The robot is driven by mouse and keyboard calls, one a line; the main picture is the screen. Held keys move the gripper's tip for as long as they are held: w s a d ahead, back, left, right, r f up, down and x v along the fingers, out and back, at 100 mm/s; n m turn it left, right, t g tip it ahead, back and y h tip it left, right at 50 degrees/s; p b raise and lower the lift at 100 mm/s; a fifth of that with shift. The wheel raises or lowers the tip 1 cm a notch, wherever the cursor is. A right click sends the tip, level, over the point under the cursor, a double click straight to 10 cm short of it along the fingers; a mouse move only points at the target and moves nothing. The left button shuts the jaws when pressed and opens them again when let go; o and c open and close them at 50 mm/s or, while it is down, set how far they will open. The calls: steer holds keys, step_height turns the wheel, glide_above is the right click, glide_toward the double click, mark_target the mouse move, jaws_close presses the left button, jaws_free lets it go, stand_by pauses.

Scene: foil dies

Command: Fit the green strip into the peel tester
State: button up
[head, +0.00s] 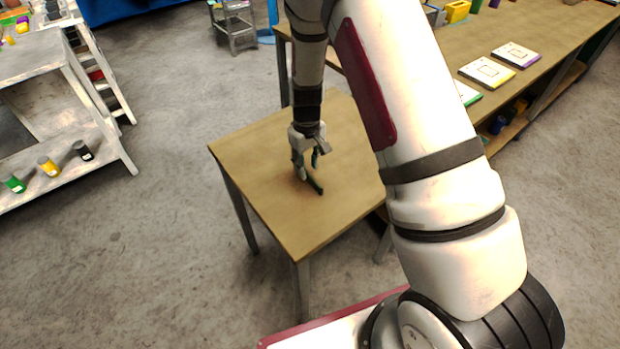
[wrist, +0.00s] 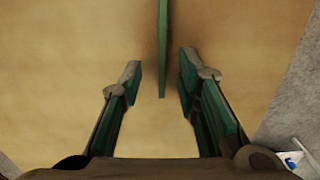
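The green strip (wrist: 162,45) lies on the small wooden table, thin and dark green, running away from the camera in the wrist view. It also shows in the head view (head: 316,188), just below the fingers. My gripper (wrist: 160,70) is open, with a green-padded finger on each side of the strip's near end and a gap on both sides. In the head view my gripper (head: 308,168) points down close over the table. I cannot make out a peel tester for certain in either view.
The small table (head: 260,160) is otherwise bare where visible. A long workbench (head: 545,78) at the right holds flat cards (head: 487,73) and a yellow block (head: 457,11). My arm hides part of the bench.

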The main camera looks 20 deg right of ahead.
steer(key=shift+a+f, duration=0.15)
steer(key=shift+f, duration=1.4)
jaws_close()
steer(key=shift+r, duration=0.2)
